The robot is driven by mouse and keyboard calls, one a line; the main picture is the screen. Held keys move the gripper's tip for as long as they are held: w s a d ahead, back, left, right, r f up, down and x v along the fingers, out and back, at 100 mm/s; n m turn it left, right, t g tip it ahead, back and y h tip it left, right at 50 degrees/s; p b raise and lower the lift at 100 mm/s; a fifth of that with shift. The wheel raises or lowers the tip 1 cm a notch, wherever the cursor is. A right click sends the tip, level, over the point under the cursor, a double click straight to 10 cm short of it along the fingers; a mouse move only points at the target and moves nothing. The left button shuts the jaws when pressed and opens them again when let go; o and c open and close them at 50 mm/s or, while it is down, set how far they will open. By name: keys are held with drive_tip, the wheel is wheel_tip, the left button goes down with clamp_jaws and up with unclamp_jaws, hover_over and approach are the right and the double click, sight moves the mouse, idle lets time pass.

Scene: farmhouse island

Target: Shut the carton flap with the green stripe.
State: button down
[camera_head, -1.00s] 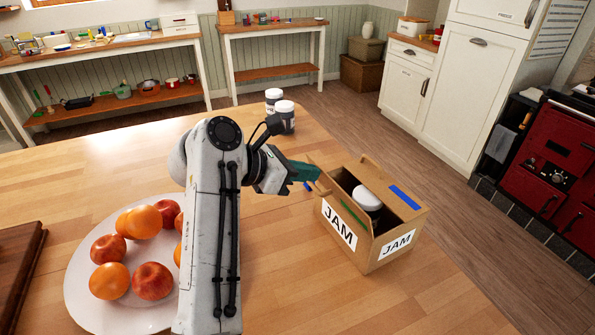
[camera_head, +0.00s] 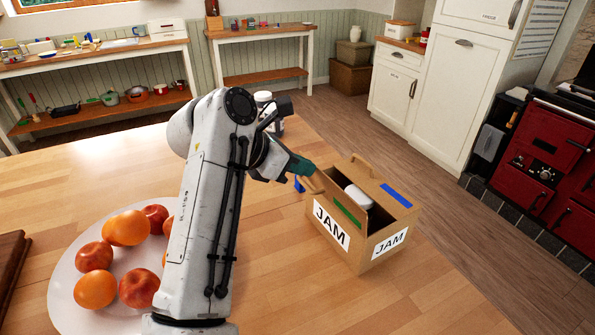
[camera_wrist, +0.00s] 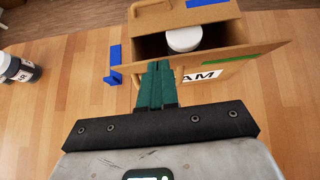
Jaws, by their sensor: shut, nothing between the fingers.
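The cardboard carton (camera_head: 378,255) with JAM labels stands on the wooden island, right of my arm. Its green-striped flap (camera_head: 347,215) is raised at a slant along the near-left side; it also shows in the wrist view (camera_wrist: 230,58). The blue-striped flap (camera_head: 397,195) lies flat over the right side. A white-lidded jar (camera_head: 357,195) stands inside, partly hidden by the green-striped flap. My gripper (camera_head: 305,168) is shut and empty, at the flap's left end. In the wrist view its green fingers (camera_wrist: 157,85) overlap that end; whether they touch it, I cannot tell.
A small blue piece (camera_wrist: 115,66) sits on the table beside the carton's left end. A dark, white-lidded jar (camera_wrist: 18,70) stands farther left. A plate of fruit (camera_head: 68,290) is left of my arm. The tabletop in front of the carton is clear.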

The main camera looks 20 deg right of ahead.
drive_tip(key=d+y+b, duration=0.2)
drive_tip(key=d+y, duration=0.1)
drive_tip(key=y+b, duration=0.5)
drive_tip(key=b, duration=0.1)
hover_over(353, 175)
drive_tip(key=a, duration=0.2)
wheel_tip(353, 175, down, 2)
drive_tip(key=shift+s+d+f+g, duration=0.1)
drive_tip(key=shift+g, duration=0.3)
drive_tip(key=shift+d+f+y+b, duration=0.3)
drive_tip(key=shift+f+y+b, duration=0.05)
drive_tip(key=shift+y, duration=0.15)
drive_tip(key=shift+d+f, duration=0.15)
drive_tip(key=shift+f, duration=0.25)
drive_tip(key=shift+d+f, duration=0.1)
